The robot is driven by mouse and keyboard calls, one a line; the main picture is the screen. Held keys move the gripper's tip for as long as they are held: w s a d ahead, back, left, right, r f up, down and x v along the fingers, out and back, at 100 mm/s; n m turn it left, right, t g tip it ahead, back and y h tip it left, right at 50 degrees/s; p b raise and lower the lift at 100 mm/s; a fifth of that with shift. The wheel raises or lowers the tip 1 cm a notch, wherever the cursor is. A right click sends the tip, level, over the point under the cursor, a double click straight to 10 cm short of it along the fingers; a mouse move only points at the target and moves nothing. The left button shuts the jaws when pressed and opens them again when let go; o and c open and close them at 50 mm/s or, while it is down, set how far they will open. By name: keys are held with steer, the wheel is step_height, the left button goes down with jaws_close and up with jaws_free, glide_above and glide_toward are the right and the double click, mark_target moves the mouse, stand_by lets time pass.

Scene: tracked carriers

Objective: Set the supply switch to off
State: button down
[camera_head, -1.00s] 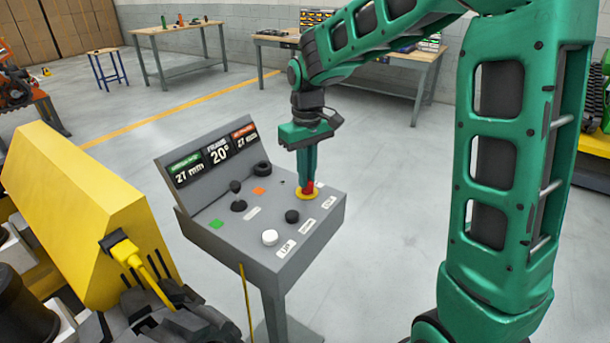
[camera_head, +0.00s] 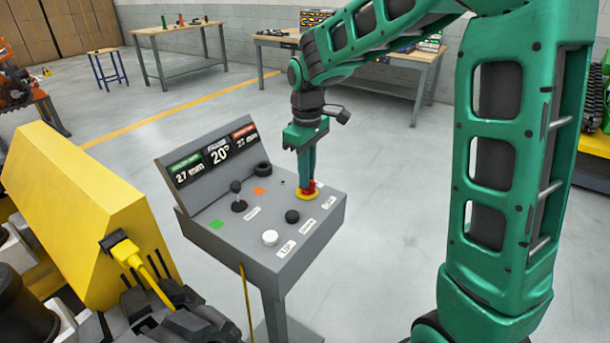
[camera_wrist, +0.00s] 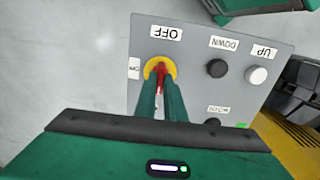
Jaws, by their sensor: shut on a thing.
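The supply switch is a red handle (camera_head: 309,187) on a round yellow plate (camera_head: 300,195), at the right end of the grey sloping console. My gripper (camera_head: 307,182) points down from above and is shut on the red handle. In the wrist view the handle (camera_wrist: 161,70) shows between my green fingertips (camera_wrist: 160,88), over the yellow plate (camera_wrist: 149,67). Its visible end points roughly toward the OFF label (camera_wrist: 166,32); a second, smaller label (camera_wrist: 134,68) sits at the plate's left. My fingers hide part of the handle, so its exact angle is unclear.
The console (camera_head: 232,240) also carries a black button (camera_head: 292,216), a white button (camera_head: 270,238), a black lever (camera_head: 238,200) and a display (camera_head: 215,152). A yellow machine (camera_head: 85,215) stands close at left. Open floor lies right of the console.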

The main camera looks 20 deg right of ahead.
steer(key=shift+w+r, duration=0.1)
steer(key=shift+w, duration=0.1)
steer(key=c, duration=1.8)
jaws_free()
steer(key=shift+c, duration=0.2)
steer(key=shift+s, duration=0.1)
step_height(320, 180, up, 11)
steer(key=shift+f, duration=0.2)
